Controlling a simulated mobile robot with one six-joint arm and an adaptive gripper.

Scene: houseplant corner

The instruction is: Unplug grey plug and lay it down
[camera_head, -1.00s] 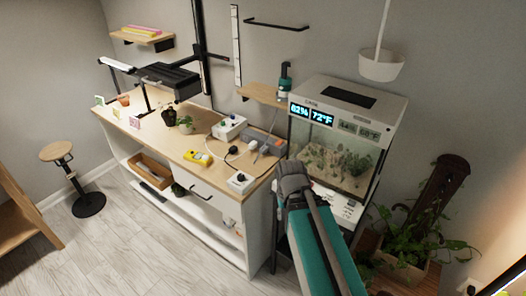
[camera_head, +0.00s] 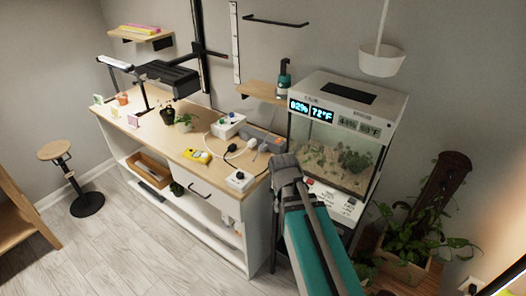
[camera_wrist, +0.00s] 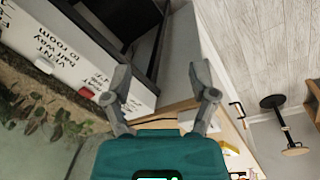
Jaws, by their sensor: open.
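A wooden-topped bench (camera_head: 150,135) carries a white box (camera_head: 228,125) and a smaller white box (camera_head: 240,181) with a dark plug on it. Between them lie a black plug (camera_head: 232,149), a white plug (camera_head: 252,144) and a small greyish piece (camera_head: 263,147); at this size I cannot tell for certain which is the grey plug or whether it is seated. My gripper (camera_head: 285,162) is by the bench's right end, beside the terrarium. In the wrist view my gripper (camera_wrist: 160,82) has its fingers apart with nothing between them; no plug can be made out there.
The terrarium (camera_head: 338,150) stands close on the right; its front panel (camera_wrist: 85,55) fills the wrist view's left. A yellow device (camera_head: 197,156), potted plants (camera_head: 184,122) and a dark lamp-like machine (camera_head: 168,78) are on the bench. A stool (camera_head: 75,180) stands left.

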